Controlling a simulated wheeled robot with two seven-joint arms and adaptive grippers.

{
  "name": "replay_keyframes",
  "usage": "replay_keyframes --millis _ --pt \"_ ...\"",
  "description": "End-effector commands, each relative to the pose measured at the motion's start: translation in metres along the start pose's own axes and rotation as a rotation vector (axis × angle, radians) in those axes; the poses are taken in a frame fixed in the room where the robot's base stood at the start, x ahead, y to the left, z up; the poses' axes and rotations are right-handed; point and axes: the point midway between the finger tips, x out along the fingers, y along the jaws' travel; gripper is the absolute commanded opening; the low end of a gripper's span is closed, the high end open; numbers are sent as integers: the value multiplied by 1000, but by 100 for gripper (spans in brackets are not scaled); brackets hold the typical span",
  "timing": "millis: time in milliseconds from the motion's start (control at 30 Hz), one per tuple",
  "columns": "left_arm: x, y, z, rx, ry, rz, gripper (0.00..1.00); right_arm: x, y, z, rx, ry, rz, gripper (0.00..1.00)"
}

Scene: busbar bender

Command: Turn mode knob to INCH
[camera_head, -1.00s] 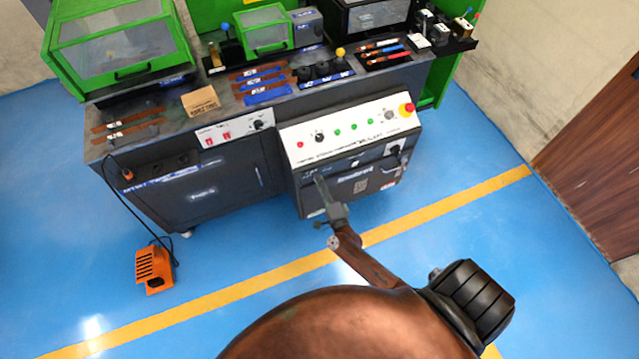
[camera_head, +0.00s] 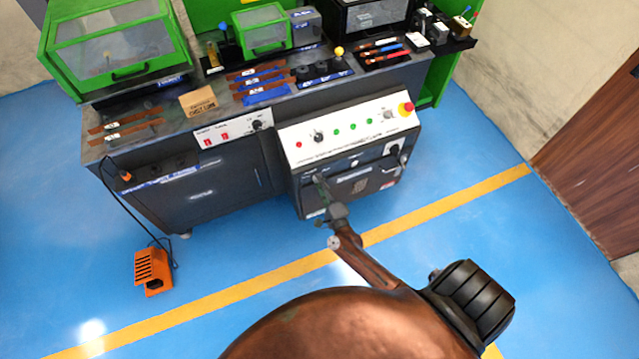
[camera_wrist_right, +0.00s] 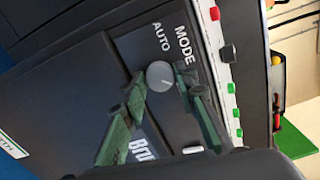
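The grey round mode knob (camera_wrist_right: 160,75) shows in the right wrist view on a dark panel, with the words MODE and AUTO beside it. My right gripper (camera_wrist_right: 159,80) has its two green fingers on either side of the knob, with the tips apart. Whether the tips touch it I cannot tell. In the head view my right gripper (camera_head: 319,185) is at the front panel of the control box (camera_head: 352,190) and hides the knob. My left gripper is not in view.
Above the knob, a white sloped panel (camera_head: 350,130) carries several buttons and a red emergency stop (camera_head: 405,108). A black rotary switch (camera_head: 395,149) is on the right of the front panel. An orange foot pedal (camera_head: 153,270) stands on the floor.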

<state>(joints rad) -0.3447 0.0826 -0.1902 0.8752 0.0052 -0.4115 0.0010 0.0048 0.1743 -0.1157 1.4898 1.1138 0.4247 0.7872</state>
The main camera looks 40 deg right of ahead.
Motion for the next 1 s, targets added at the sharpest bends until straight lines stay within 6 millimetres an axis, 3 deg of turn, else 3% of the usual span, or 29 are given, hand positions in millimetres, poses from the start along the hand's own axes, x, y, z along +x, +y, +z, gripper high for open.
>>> replay_keyframes --millis 167,533,1000 --pt "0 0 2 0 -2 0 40 0 0 1 -1 -2 0 41" --pt "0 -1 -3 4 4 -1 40 -3 0 2 -1 -4 0 41" --pt "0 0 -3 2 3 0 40 -67 1 0 -2 0 2 41"
